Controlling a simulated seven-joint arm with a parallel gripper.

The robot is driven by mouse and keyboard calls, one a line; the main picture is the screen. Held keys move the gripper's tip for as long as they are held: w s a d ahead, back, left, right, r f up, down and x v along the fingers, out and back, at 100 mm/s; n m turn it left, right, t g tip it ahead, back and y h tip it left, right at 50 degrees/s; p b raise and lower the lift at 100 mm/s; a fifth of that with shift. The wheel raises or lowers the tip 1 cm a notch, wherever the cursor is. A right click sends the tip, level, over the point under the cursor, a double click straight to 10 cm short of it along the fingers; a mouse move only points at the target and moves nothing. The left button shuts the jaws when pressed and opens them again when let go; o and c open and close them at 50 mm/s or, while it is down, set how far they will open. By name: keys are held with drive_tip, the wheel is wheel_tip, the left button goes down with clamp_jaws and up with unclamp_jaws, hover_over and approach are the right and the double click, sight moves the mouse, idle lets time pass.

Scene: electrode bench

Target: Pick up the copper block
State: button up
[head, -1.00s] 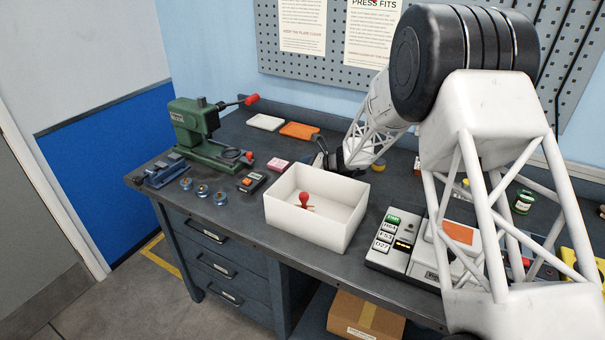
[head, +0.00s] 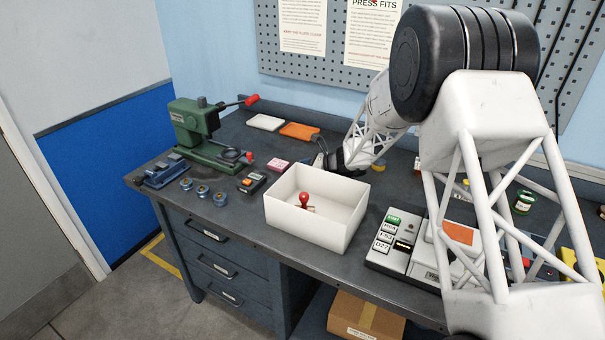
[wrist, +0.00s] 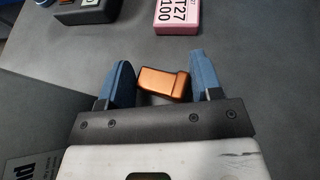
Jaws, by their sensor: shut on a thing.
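The copper block (wrist: 163,83) lies between the two blue fingers of my gripper (wrist: 160,77) in the wrist view. It sits at a slight slant, and my gripper is shut on it. The wrist view does not clearly show whether the block is clear of the bench. In the head view my gripper (head: 321,155) is behind the white box, low near the bench top. I cannot make out the block there.
The open white box (head: 342,222) holds a red-knobbed item (head: 304,199). A pink block (wrist: 176,16) and a dark button box (wrist: 83,10) lie ahead of my fingers. A green press (head: 196,135) stands left. Grey-white keypad units (head: 393,246) stand right of the box.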

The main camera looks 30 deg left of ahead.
drive_tip(key=shift+r, duration=0.1)
wheel_tip(320, 180, up, 10)
idle(0.7)
drive_tip(key=shift+d, duration=0.1)
idle(0.6)
